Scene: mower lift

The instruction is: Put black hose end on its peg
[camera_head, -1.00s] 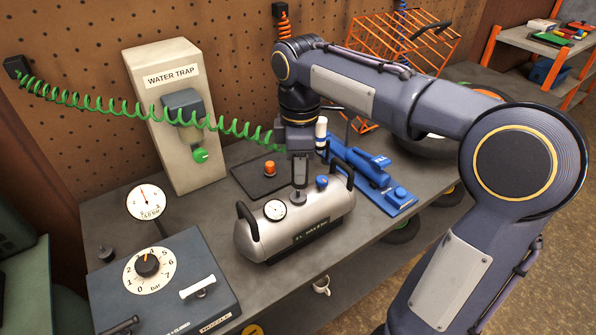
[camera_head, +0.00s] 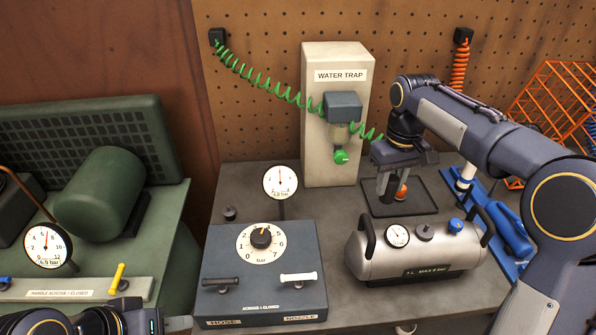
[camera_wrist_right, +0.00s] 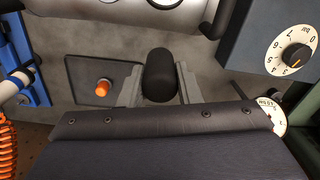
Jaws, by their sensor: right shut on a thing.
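My right gripper (camera_head: 389,190) is shut on a dark, rounded end piece, taken as the black hose end (camera_wrist_right: 159,75), which sits between the two grey fingers in the right wrist view. The gripper hangs above the dark mat (camera_head: 425,200), close to the orange knob (camera_head: 402,192). The green coiled hose (camera_head: 290,96) runs from the pegboard toward this gripper; its join to the held piece is hidden. A short dark post (camera_head: 230,213) stands on the bench left of the water trap; I cannot tell whether it is the peg. Part of my left gripper (camera_head: 178,323) shows at the lower left edge.
The water trap (camera_head: 318,130) stands upright at the back. The silver tank (camera_head: 380,262) and grey regulator box (camera_head: 225,255) occupy the bench front. Bare bench lies between post and trap.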

